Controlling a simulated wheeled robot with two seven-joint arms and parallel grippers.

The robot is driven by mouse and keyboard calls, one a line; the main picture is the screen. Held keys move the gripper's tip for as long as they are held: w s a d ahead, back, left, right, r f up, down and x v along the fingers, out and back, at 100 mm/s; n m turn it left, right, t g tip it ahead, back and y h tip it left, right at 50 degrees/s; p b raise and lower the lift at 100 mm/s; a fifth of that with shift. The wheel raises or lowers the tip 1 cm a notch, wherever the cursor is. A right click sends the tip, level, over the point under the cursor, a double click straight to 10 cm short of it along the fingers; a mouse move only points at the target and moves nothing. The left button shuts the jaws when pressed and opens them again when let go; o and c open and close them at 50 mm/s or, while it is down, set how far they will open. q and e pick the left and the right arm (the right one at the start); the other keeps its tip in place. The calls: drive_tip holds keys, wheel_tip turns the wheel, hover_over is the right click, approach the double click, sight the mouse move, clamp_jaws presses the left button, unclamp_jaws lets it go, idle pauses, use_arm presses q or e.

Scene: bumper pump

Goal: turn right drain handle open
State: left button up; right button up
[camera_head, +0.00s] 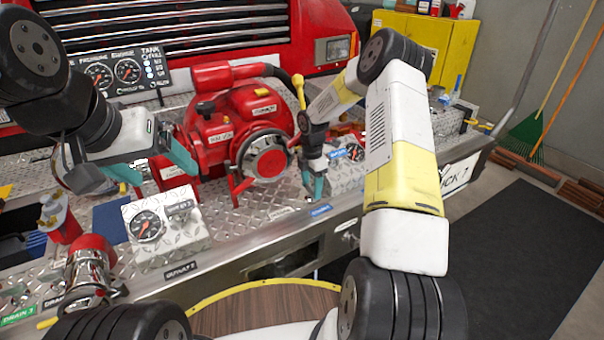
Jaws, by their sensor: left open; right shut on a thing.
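My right gripper (314,187) reaches down to the front edge of the diamond-plate bumper, to the right of the red pump (238,130).
A second gauge panel (346,165) is just right of my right gripper. A yellow cabinet (440,45) stands behind.

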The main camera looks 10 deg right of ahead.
idle(0.3)
drive_tip(key=o, duration=1.4)
drive_tip(key=shift+c, duration=0.2)
